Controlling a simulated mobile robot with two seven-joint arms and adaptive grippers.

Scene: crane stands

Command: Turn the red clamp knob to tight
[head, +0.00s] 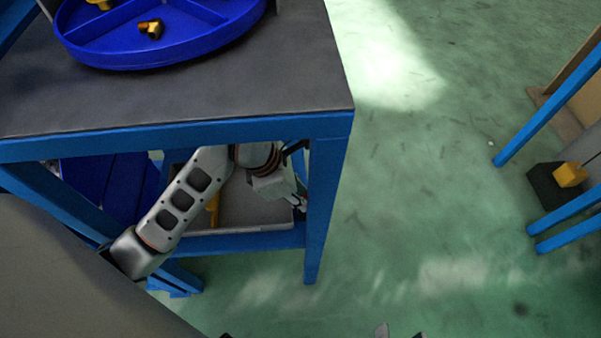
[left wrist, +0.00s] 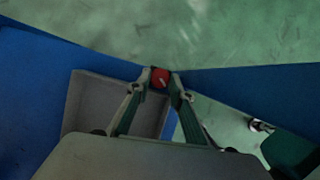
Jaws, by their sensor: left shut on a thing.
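The red clamp knob (left wrist: 160,78) shows in the left wrist view, between my left gripper's fingertips, with a pale mark on its face. My left gripper (left wrist: 160,82) is shut on the knob, one finger on each side. In the head view my left arm reaches under the table top, and my left gripper (head: 299,203) is by the blue front-right leg. The fingers and knob are small there and partly hidden by the leg. I cannot read the knob's turn position. My right gripper is not clearly seen.
The blue table frame (head: 328,190) closes in around my left arm, with the dark table top (head: 200,98) above. A grey tray (head: 245,219) sits on the lower shelf. A blue divided tray (head: 160,50) stands on top.

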